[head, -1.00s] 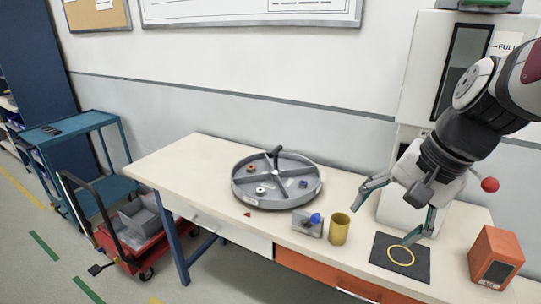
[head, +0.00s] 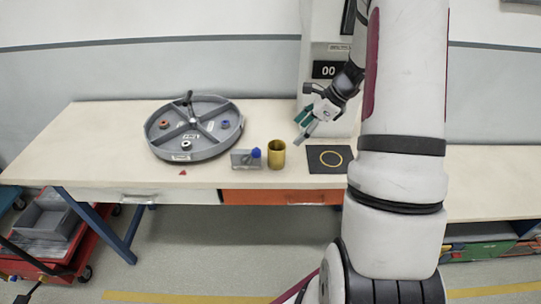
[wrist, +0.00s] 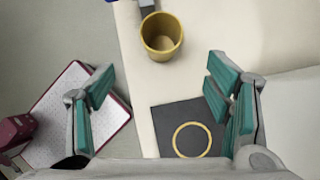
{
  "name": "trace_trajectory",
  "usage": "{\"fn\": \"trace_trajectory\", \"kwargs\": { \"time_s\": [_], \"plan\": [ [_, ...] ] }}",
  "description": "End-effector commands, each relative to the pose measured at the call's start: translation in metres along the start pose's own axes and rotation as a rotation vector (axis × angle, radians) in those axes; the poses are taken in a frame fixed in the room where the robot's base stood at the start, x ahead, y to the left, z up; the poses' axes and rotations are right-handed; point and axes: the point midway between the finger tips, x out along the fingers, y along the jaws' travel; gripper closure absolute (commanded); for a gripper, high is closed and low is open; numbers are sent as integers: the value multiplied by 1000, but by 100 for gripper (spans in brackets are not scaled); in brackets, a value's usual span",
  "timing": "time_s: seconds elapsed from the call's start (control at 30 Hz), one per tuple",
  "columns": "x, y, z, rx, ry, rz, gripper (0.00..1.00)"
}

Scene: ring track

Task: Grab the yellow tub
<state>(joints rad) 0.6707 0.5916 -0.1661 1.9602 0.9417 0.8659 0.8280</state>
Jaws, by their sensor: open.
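The yellow tub (head: 276,155) stands upright on the table between a small grey block with a blue knob (head: 246,158) and a black mat. In the wrist view the yellow tub (wrist: 161,36) shows from above, open at the top, beyond my fingertips and between their lines. My gripper (head: 306,124) is open and empty, above the table behind and to the right of the tub. In the wrist view my gripper (wrist: 156,85) has its teal fingers wide apart, with nothing between them touching. The tub is apart from both fingers.
The black mat (head: 318,167) with a yellow ring (head: 331,158) lies right of the tub. A grey divided round tray (head: 194,146) holds small parts on the left. The table front edge runs close before the tub. A white machine (head: 315,72) stands behind.

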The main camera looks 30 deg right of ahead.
Motion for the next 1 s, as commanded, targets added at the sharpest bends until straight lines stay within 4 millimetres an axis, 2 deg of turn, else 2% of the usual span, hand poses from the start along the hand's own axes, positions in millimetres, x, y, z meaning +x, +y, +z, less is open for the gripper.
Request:
{"fn": "trace_trajectory", "kwargs": {
  "time_s": [0.3, 0.63, 0.9, 1.0],
  "plan": [
    [59, 2, 1, -4, 0, 6, 28],
    [84, 1, 3, -4, 0, 5, 28],
    [120, -1, 7, -5, 0, 5, 28],
    [126, -2, 7, -6, 0, 3, 28]
  ]
}}
